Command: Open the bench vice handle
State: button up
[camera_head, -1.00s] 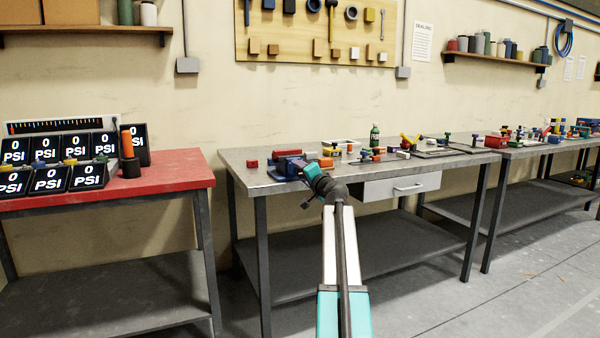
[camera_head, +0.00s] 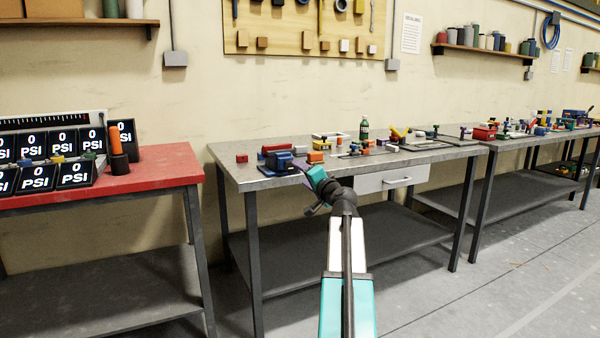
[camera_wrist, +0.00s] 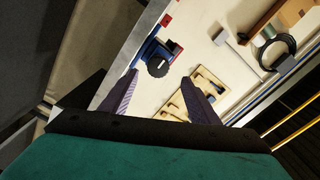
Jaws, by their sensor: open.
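The bench vice (camera_head: 277,164), blue with red parts, sits at the left front of the middle grey workbench. In the wrist view the vice (camera_wrist: 151,52) shows as a blue body with a dark round part, beyond and between the fingertips. I cannot make out its handle clearly in either view. My gripper (camera_wrist: 158,92) is open with its two purple fingers apart and nothing between them. In the head view its purple fingers (camera_head: 302,166) are close to the right side of the vice, partly hidden by my teal wrist. I cannot tell whether they touch it.
A red-topped bench (camera_head: 165,165) with PSI displays stands at left. The floor at right is clear.

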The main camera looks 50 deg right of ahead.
jog(key=shift+v, duration=1.1)
